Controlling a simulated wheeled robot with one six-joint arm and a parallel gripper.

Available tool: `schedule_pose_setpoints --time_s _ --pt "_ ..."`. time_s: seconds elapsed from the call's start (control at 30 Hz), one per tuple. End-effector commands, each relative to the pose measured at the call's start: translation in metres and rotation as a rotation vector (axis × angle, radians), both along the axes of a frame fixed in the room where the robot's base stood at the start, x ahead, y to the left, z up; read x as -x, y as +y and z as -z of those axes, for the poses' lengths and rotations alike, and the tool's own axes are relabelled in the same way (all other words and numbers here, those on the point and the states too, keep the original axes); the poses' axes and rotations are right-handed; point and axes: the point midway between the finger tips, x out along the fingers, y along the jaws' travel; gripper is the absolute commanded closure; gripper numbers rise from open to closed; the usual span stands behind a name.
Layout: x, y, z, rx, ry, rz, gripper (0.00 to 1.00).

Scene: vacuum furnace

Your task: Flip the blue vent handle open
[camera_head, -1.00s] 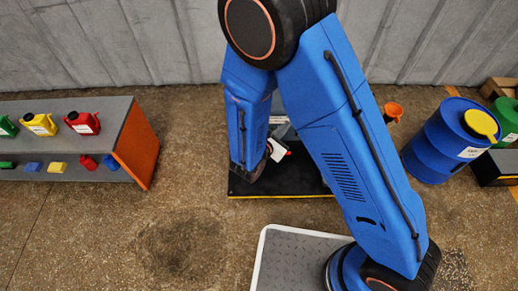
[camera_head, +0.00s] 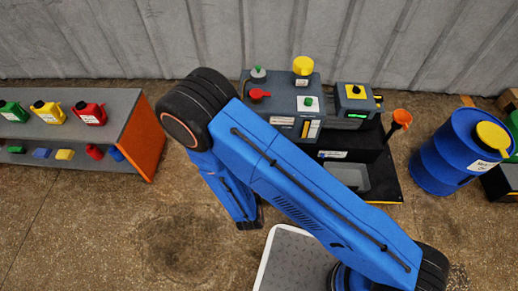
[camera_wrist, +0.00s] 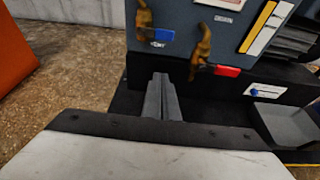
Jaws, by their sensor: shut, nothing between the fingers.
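The blue vent handle (camera_wrist: 161,36) shows at the top of the wrist view, on a brass valve (camera_wrist: 144,14) on the machine's grey front. A label reading VENT is partly hidden behind it. The handle lies roughly level, to the right of the valve body. My gripper (camera_wrist: 160,78) is shut and empty, its fingers pointing at the machine, below the blue handle in the picture and apart from it. In the head view the arm hides the handle, and I cannot make out the fingers there.
A red handle (camera_wrist: 228,71) on a second brass valve, labelled DRAIN, is close to the right. A grey tray (camera_head: 347,176) sits at the machine's base. An orange-ended shelf (camera_head: 140,137) stands left, a blue drum (camera_head: 440,158) right. Floor between shelf and machine is clear.

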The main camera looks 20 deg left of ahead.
Motion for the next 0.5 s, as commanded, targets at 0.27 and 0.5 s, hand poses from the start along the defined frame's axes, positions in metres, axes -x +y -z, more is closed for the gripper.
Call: schedule_pose_setpoints --time_s 0.27,0.5 --pt "0.0008 0.0008 0.0007 0.001 0.0 -0.003 1.0" --pt "-0.0072 0.0025 0.0033 0.0 0.0 -0.002 1.0"
